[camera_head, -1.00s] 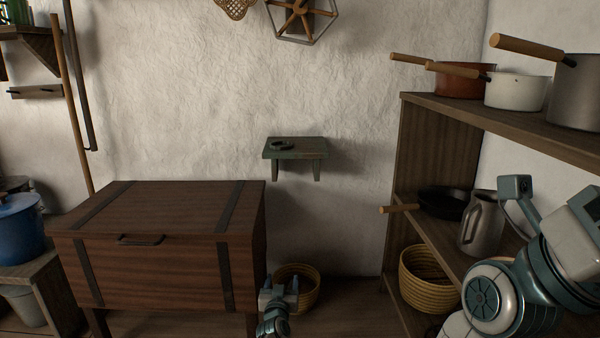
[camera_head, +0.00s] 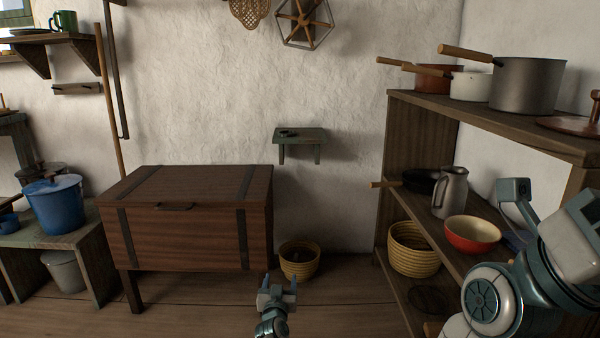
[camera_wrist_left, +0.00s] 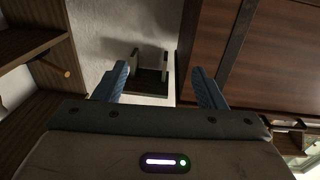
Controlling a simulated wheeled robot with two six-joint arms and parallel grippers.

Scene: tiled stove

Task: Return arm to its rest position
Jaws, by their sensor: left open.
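My left gripper (camera_head: 280,286) is low in the middle of the head view, in front of the chest and the small basket, with its fingers pointing away from me. In the left wrist view its two blue fingers (camera_wrist_left: 162,90) stand wide apart with nothing between them. The small green wall shelf (camera_wrist_left: 151,82) shows beyond the fingers there. My right arm (camera_head: 530,270) fills the lower right of the head view. Its fingers are not visible.
A wooden chest (camera_head: 190,235) stands left of my left gripper. A small basket (camera_head: 299,262) sits on the floor behind it. A shelf unit (camera_head: 425,150) with pans, a jug (camera_head: 450,192) and a red bowl (camera_head: 471,234) is at the right, near my right arm. Floor in front of the chest is clear.

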